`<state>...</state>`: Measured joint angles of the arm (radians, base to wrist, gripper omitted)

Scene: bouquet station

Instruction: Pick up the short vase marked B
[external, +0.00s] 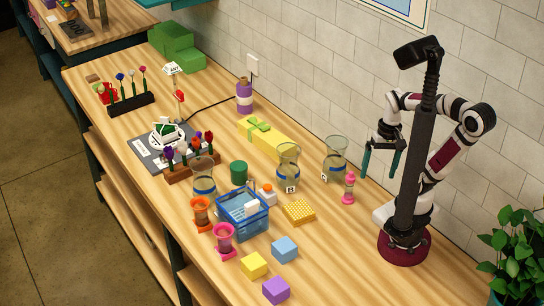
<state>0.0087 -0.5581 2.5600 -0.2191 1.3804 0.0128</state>
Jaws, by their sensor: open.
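The vase marked B (288,168) is clear glass with a blue band. It stands upright on the wooden table, with a small B tag at its foot. A similar clear vase (335,157) with a small tag stands to its right, nearer the wall. A third clear vase (204,180) with a blue band stands to the left; no letter is readable on it. My gripper (381,172) has teal fingers pointing down, apart and empty. It is raised to the right of the vases and touches none of them.
A yellow gift box (262,138) lies behind vase B, a green cylinder (239,172) to its left, and a honeycomb-like yellow block (299,212) in front. A blue basket (235,222) and a pink bottle (348,188) stand nearby. Coloured cubes (285,249) lie toward the front.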

